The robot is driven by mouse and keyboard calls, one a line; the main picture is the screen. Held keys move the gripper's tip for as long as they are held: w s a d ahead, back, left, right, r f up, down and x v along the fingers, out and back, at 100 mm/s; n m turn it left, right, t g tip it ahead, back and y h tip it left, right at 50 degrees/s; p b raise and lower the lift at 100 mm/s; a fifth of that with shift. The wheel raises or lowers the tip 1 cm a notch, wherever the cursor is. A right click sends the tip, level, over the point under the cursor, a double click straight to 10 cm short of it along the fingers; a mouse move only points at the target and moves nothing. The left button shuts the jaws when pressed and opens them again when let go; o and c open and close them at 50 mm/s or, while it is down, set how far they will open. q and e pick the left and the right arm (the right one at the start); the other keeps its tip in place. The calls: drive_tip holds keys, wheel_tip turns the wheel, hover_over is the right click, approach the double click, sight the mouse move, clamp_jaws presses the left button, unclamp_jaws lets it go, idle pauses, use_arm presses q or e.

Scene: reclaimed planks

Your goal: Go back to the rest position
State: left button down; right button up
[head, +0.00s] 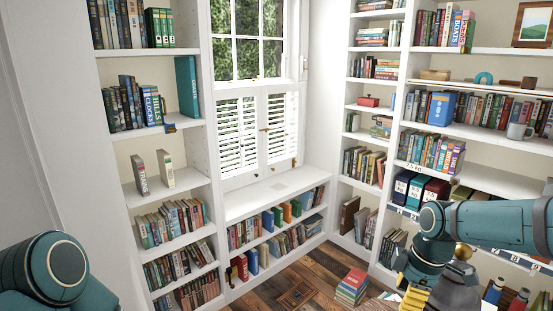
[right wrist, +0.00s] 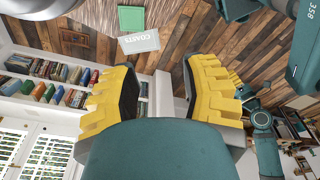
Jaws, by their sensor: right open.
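My right gripper (head: 415,294) is low at the right of the head view, in front of the right bookcase, with its yellow fingers partly cut off by the bottom edge. In the right wrist view its two yellow fingers (right wrist: 163,88) are spread wide, and nothing shows gripped between their tips. My left arm enters at the lower left of the head view, where only a teal rounded link shows; its gripper is out of the frame.
A stack of books (head: 352,286) stands on the plank floor (head: 325,262). The right bookcase (head: 484,181) is close behind my right arm. The left bookcase (head: 172,195) and a low window shelf (head: 270,196) line the other walls.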

drive_tip(key=s+a+f+m+y+b, duration=0.1)
drive_tip(key=a+f+m+b, duration=0.15)
drive_tip(key=a+f, duration=0.45)
drive_tip(key=s+a+f+m+b, duration=0.1)
drive_tip(key=a+f+m, duration=0.15)
drive_tip(key=f, duration=0.85)
drive_tip(key=s+a+f+m+y+b, duration=0.1)
drive_tip(key=a+f+m+b, duration=0.15)
drive_tip(key=a+f, duration=0.45)
drive_tip(key=s+a+f+m+b, duration=0.1)
drive_tip(key=s+f+m, duration=0.3)
drive_tip(key=f, duration=0.3)
drive_tip(key=s+a+f+m+t+b, duration=0.1)
drive_tip(key=s+a+f+m, duration=0.1)
drive_tip(key=s+f+m, duration=0.2)
wheel_tip(320, 180, down, 3)
drive_tip(key=shift+s+r, duration=0.15)
drive_tip(key=shift+s, duration=0.35)
